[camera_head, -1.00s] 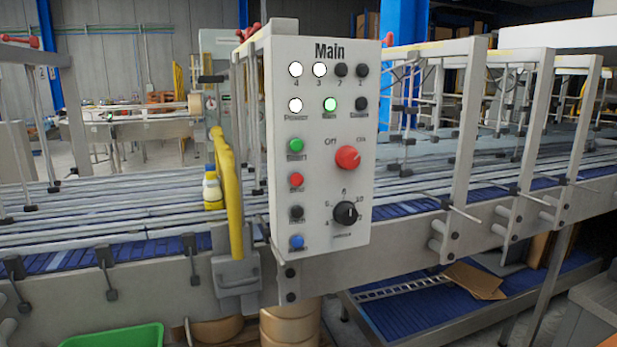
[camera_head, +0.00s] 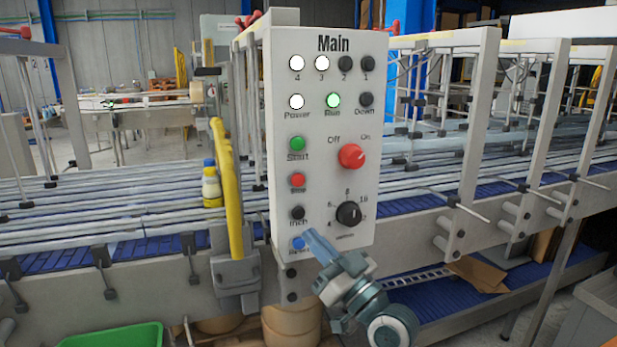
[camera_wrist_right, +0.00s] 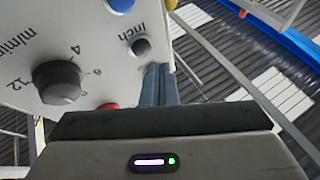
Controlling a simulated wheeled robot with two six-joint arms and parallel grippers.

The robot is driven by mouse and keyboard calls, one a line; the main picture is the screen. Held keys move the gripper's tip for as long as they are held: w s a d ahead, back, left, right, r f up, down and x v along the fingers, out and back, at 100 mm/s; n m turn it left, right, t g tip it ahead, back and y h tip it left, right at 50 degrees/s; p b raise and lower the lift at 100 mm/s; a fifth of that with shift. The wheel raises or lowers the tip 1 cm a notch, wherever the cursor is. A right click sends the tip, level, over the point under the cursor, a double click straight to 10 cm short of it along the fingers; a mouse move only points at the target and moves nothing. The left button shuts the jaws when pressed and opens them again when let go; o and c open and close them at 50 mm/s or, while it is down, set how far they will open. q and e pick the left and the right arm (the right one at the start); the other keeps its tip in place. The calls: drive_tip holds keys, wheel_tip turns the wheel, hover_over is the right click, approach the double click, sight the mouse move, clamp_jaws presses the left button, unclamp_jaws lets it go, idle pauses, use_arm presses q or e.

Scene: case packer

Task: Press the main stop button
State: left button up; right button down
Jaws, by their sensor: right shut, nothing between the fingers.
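The red stop button (camera_head: 297,180) is on the Main panel (camera_head: 325,120), below the green start button (camera_head: 296,143) and above the black inch button (camera_head: 297,213). My right gripper (camera_head: 312,236) is shut and empty, in front of the panel's lower part, right of the blue button (camera_head: 297,243) and below the inch button. In the right wrist view, the shut fingers (camera_wrist_right: 158,75) point up beside the inch button (camera_wrist_right: 140,47). A red button (camera_wrist_right: 108,106) partly shows there behind my gripper body. My left gripper is out of view.
A red off/on knob (camera_head: 351,156) and a black dial (camera_head: 348,214) sit on the panel's right half. A yellow rail (camera_head: 229,190) and a yellow bottle (camera_head: 211,185) are left of it. The conveyor (camera_head: 110,212) runs behind. The green Run lamp (camera_head: 333,100) is lit.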

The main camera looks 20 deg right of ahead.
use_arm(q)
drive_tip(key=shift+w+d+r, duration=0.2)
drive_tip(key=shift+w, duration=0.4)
use_arm(e)
drive_tip(key=s+r+n+y, duration=0.2)
drive_tip(key=s+r+y, duration=0.1)
drive_tip(key=s+r, duration=0.3)
wheel_tip(320, 180, up, 2)
drive_tip(key=shift+a+r+n+y, duration=0.15)
drive_tip(key=shift+n+y, duration=0.15)
drive_tip(key=shift+w, duration=0.1)
drive_tip(key=b, duration=0.2)
approach(298, 180)
drive_tip(key=w+a+r, duration=0.1)
drive_tip(key=a+r, duration=0.3)
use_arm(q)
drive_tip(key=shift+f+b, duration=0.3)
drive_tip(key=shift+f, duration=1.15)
use_arm(e)
drive_tip(key=shift+w+d+r, duration=0.1)
drive_tip(key=shift+w, duration=0.35)
drive_tip(key=shift+w+d+r, duration=0.1)
drive_tip(key=shift+w+d, duration=0.05)
drive_tip(key=shift+w, duration=0.3)
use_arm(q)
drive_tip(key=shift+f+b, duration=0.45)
use_arm(e)
drive_tip(key=shift+w, duration=0.4)
